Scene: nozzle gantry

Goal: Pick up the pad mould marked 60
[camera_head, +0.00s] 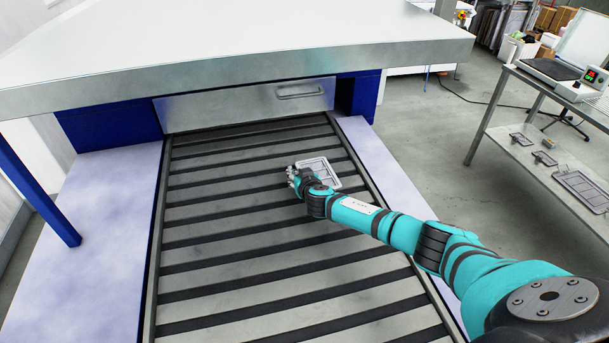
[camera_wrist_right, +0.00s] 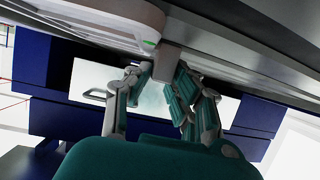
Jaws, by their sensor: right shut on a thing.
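A light grey pad mould (camera_head: 320,173), a shallow tray with compartments, is over the slatted bed toward its right side. I cannot read a number on it. My right gripper (camera_head: 294,178) is at the left, near side of the mould, shut on it. In the right wrist view, the fingers of my right gripper (camera_wrist_right: 165,85) close around a small grey tab on the edge of the mould (camera_wrist_right: 115,14), near a green mark. I cannot tell whether the mould touches the slats. My left gripper is not in view.
The slatted bed (camera_head: 235,238) runs under a large pale hood (camera_head: 230,35), with a handled metal panel (camera_head: 245,104) at its far end. Pale side ledges flank the bed. At right, a bench (camera_head: 510,152) holds several grey moulds and a device. Much of the bed is clear.

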